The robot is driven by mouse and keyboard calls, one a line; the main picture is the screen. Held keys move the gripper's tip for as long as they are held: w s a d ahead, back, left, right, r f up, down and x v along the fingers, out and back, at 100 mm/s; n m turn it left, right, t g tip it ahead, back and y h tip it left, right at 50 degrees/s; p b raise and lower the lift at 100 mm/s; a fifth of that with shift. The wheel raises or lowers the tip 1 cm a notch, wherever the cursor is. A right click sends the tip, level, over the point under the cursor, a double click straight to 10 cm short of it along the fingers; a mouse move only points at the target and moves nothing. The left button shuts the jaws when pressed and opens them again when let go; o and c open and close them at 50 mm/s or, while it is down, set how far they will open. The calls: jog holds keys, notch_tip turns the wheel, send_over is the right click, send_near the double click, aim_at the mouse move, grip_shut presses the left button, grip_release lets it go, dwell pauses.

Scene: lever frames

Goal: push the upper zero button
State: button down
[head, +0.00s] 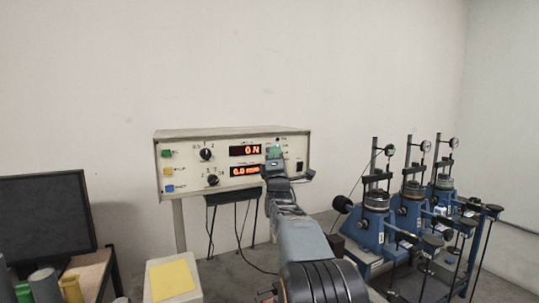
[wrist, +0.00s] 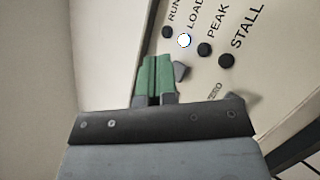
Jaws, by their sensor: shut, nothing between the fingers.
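The control box (head: 233,190) has a pale front panel with an upper red display (head: 245,150) and a lower red display (head: 245,171). My gripper (head: 274,153) is at the panel just right of the upper display, its green fingertips together and empty. In the wrist view the shut green fingers (wrist: 154,75) point at the panel. A small grey piece (wrist: 181,71) shows beside the fingertips; I cannot tell whether it is the upper zero button. A partly hidden label, seemingly ZERO (wrist: 213,91), is to its right. Whether the fingertips touch the panel is unclear.
Indicators marked LOAD (wrist: 184,40), lit white, PEAK (wrist: 204,49) and STALL (wrist: 226,60) are near the fingers. Two black knobs (head: 206,154) and several coloured buttons (head: 168,170) are at the panel's left. Blue test stands (head: 375,222) are at right, a monitor (head: 45,222) at left.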

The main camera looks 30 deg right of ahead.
jog(key=shift+s, duration=0.2)
jog(key=s+b, duration=0.5)
jog(key=shift+a, duration=0.4)
dwell(1.0)
